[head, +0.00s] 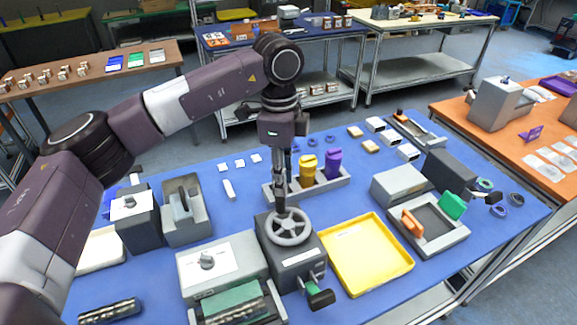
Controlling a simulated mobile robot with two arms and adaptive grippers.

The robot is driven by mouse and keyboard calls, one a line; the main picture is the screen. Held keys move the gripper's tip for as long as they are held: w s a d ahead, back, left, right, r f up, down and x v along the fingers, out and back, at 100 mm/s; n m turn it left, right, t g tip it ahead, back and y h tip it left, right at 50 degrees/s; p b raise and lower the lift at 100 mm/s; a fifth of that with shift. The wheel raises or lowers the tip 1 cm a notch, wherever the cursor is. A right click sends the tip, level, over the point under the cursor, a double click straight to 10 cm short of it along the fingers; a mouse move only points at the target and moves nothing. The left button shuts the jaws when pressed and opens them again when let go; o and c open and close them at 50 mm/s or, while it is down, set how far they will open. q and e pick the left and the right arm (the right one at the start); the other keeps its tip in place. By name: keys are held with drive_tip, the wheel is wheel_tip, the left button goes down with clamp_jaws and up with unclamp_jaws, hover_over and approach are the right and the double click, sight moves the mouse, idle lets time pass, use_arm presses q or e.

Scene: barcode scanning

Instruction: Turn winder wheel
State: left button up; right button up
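The winder wheel (288,228) is a light grey spoked handwheel. It lies on top of a dark grey winder box (300,262) with a green-ended handle (320,297) at its front. My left gripper (280,210) points straight down, with its fingertips at the far left part of the wheel's rim. The fingers look narrow and close together from here. Whether they are shut, or touch or grip the rim, I cannot tell. My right gripper is not in view.
A yellow tray (366,254) lies right of the winder. A grey box with a knob (208,261) stands close on its left. Behind the wheel a grey holder (334,184) carries yellow and purple containers. A grey tray (430,236) with orange and green pieces is further right.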

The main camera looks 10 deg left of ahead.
sight(281, 199)
use_arm(q)
drive_tip(key=shift+s+a+f+p, duration=0.4)
drive_tip(key=shift+s+p, duration=0.1)
drive_tip(key=shift+p, duration=0.15)
wheel_tip(281, 199, down, 2)
drive_tip(key=shift+s+f+p, duration=0.15)
drive_tip(key=shift+f+p, duration=0.1)
drive_tip(key=shift+p, duration=0.35)
wheel_tip(281, 199, down, 2)
drive_tip(key=shift+f+p, duration=0.25)
drive_tip(key=shift+p, duration=0.05)
drive_tip(key=shift+w+f, duration=0.35)
drive_tip(key=shift+f, duration=0.15)
drive_tip(key=shift+s+r, duration=0.1)
drive_tip(key=shift+c, duration=0.8)
drive_tip(key=c, duration=0.5)
drive_tip(key=shift+d, duration=0.1)
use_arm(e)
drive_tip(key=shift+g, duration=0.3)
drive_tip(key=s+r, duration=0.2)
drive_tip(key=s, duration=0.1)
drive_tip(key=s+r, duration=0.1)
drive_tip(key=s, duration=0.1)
